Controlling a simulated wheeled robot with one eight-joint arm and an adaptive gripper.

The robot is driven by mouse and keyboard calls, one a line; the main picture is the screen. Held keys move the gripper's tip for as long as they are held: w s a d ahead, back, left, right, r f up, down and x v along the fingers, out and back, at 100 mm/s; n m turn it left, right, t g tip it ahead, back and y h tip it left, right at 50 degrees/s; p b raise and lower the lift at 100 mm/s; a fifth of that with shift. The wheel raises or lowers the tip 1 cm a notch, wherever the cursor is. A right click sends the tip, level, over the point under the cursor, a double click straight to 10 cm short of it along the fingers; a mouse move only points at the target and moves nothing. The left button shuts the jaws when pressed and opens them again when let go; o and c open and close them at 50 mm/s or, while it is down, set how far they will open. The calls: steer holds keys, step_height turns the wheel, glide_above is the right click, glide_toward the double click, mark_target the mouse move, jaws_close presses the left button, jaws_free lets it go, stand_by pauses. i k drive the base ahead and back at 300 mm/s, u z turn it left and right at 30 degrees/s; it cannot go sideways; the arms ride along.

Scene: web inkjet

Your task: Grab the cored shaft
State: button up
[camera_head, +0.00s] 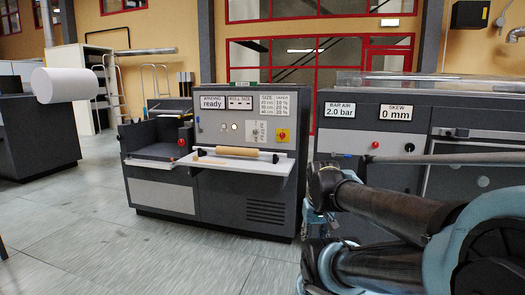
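The cored shaft (237,152) lies level across the white shelf at the front of the winding machine. My arm fills the lower right of the view, well to the right of the shaft and nearer the camera. My gripper cannot be made out in this view.
The grey winding machine (230,205) has a panel with a "ready" sign (213,102). An open bay (153,138) is on its left. A larger machine (395,125) stands behind my arm. A white roll (65,85) is at far left. The floor (105,245) in front is clear.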

mark_target(241, 152)
steer(key=i, duration=1.35)
steer(key=u, duration=0.6)
